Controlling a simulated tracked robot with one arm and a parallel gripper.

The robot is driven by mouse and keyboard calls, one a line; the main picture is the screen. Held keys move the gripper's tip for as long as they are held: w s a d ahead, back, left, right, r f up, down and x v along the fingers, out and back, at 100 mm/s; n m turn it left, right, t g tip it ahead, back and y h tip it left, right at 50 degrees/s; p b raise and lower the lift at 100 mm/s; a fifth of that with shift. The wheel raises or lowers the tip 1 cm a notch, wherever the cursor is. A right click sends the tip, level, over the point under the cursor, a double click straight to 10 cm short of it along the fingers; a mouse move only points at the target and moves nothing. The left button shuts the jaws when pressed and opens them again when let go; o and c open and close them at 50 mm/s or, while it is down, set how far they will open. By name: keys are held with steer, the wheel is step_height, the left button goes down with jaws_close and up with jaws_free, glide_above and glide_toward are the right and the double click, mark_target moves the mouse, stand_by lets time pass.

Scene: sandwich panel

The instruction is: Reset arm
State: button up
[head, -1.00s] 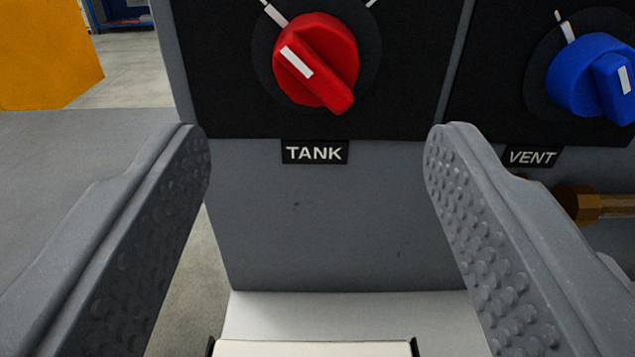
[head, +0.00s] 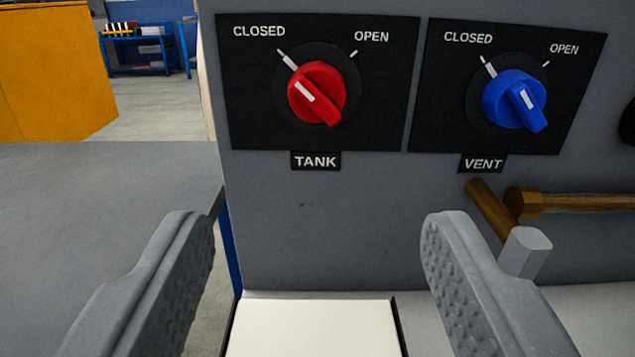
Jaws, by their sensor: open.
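My gripper (head: 318,222) is open and empty, its two grey fingers apart in the lower part of the head view. It touches nothing that I can see. Ahead and above it is the grey panel (head: 330,220) with two knobs. The red TANK knob (head: 317,92) has its white mark lined up with the CLOSED tick. The blue VENT knob (head: 514,99) also has its white mark toward the CLOSED tick.
Brass pipe fittings (head: 575,202) and a grey peg-like part (head: 525,252) are at the right, near the right finger. A white block (head: 313,328) lies low between the fingers. An orange box (head: 55,75) and a blue bench (head: 140,50) stand far left.

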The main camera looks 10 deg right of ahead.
steer(key=w+d+r+g+y, duration=0.1)
steer(key=w+r+y, duration=0.25)
steer(key=r, duration=1.15)
steer(key=w+r+y, duration=0.3)
steer(key=w+r, duration=0.2)
steer(key=r, duration=1)
steer(key=s+d+r+n, duration=0.1)
steer(key=s+d+r, duration=0.3)
steer(key=r, duration=0.4)
steer(key=s+d+r+n, duration=0.1)
steer(key=s+d+r, duration=0.25)
steer(key=r, duration=0.45)
steer(key=s+d+r+g+h, duration=0.1)
steer(key=s+d+r+h, duration=0.2)
steer(key=s+d+r, duration=0.5)
steer(key=s, duration=0.3)
steer(key=shift+d, duration=0.25)
steer(key=shift+s, duration=0.1)
